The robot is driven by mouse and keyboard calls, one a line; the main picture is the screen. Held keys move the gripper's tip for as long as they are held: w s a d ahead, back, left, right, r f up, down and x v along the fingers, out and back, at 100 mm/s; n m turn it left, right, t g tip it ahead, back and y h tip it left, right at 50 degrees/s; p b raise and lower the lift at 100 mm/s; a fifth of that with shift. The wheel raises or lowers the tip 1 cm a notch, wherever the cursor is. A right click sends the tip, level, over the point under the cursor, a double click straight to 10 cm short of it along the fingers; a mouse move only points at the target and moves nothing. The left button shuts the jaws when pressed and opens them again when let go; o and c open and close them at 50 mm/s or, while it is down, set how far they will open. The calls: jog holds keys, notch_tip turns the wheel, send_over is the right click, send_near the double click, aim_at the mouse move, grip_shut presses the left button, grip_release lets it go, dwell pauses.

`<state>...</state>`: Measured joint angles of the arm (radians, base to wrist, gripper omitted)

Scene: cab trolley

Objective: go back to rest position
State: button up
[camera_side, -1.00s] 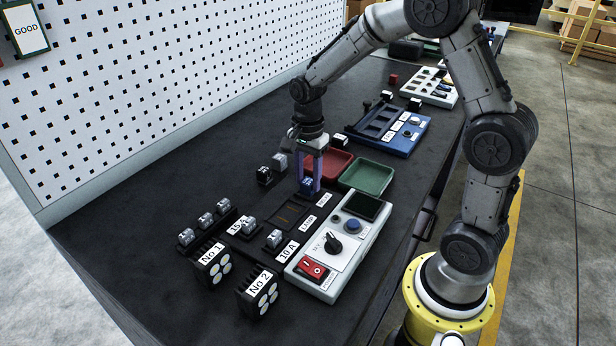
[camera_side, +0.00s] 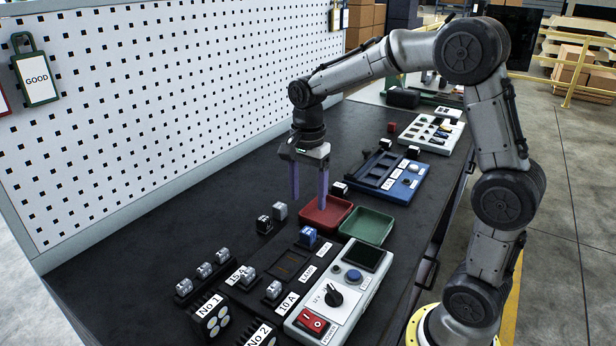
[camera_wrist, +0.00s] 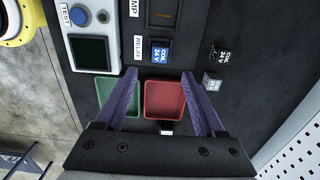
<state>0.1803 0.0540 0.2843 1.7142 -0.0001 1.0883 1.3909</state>
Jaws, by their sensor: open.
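My gripper (camera_side: 309,178) is open and empty, raised above the dark bench. Its purple fingers point down, with a clear gap between them. In the wrist view the fingers (camera_wrist: 172,80) stand apart on either side of the red tray (camera_wrist: 165,102), with nothing between them. The blue relay block (camera_side: 308,237) sits in its place beside the RELAY label, below and clear of the fingers. It also shows in the wrist view (camera_wrist: 160,50), marked COIL 24 V.
The red tray (camera_side: 345,213) and green tray (camera_side: 389,226) lie empty behind the white test unit (camera_side: 310,310). Loose blocks (camera_side: 264,225) stand left of the relay. A blue panel (camera_side: 404,190) lies farther back. A white pegboard (camera_side: 170,90) borders the bench on the left.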

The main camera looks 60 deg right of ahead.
jog(key=s+a+r+n+t, duration=0.3)
jog(key=s+a+r, duration=0.1)
jog(key=s+r, duration=0.6)
jog(key=s+a+f+n+t, duration=0.2)
jog(key=s+f+n, duration=0.2)
jog(key=s+n, duration=0.6)
jog(key=n, duration=0.5)
jog(key=shift+a+f+t, duration=0.3)
jog(key=shift+f, duration=0.1)
